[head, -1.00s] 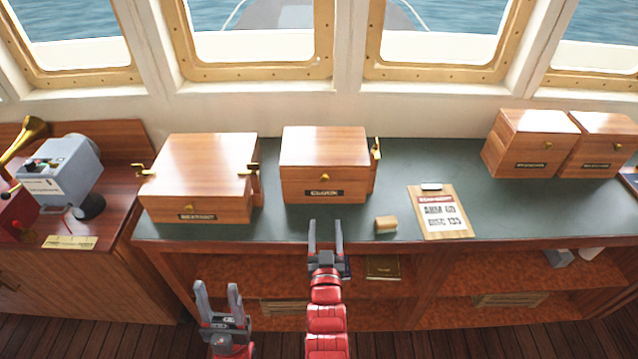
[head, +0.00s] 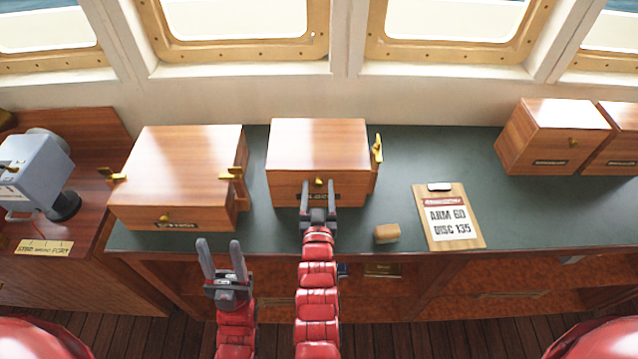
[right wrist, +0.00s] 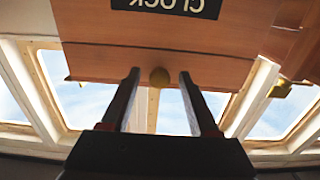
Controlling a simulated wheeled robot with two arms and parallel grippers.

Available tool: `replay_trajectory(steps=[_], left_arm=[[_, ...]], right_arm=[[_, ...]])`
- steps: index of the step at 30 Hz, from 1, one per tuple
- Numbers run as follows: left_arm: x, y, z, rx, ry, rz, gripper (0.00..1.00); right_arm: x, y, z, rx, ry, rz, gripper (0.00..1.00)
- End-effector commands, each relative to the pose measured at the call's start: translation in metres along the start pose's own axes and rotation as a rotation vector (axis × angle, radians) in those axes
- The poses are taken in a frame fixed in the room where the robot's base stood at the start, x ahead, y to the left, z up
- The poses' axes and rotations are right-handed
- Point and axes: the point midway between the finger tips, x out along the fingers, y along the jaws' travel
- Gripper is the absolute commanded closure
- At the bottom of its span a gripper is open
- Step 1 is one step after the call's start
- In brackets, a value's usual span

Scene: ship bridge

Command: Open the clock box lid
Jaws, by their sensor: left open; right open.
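The clock box (head: 318,150) is a wooden box with a closed lid, standing on the green counter top. A small brass knob (head: 318,182) is on its front, with a dark label below, and a brass latch (head: 377,148) is on its right side. My right gripper (head: 318,190) is open at the box front, its fingers reaching toward the knob. In the right wrist view the knob (right wrist: 160,77) appears between the two fingertips; I cannot tell if they touch it. My left gripper (head: 221,252) is open and empty, low in front of the counter edge.
A larger wooden box (head: 185,170) stands to the left, close to the clock box. A small wooden block (head: 387,233) and a clipboard (head: 449,220) lie to the right. Two more boxes (head: 550,135) stand at the far right. The green counter top (head: 440,150) between is clear.

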Motion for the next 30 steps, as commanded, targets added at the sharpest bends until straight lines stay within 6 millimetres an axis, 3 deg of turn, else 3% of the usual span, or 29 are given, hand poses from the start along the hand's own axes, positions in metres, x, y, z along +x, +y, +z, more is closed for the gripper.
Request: replay_trajectory(steps=[4,14,30], left_arm=[[0.0,0.0,0.0,0.0,0.0,0.0,0.5],[0.0001,0.0,0.0,0.0,0.0,0.0,0.5],[0.0001,0.0,0.0,0.0,0.0,0.0,0.5]], right_arm=[[0.0,0.0001,0.0001,0.0,0.0,0.0,0.39],[-0.0001,0.0001,0.0002,0.0,-0.001,0.0,0.98],[-0.0001,-0.0001,0.0002,0.0,-0.001,0.0,1.0]])
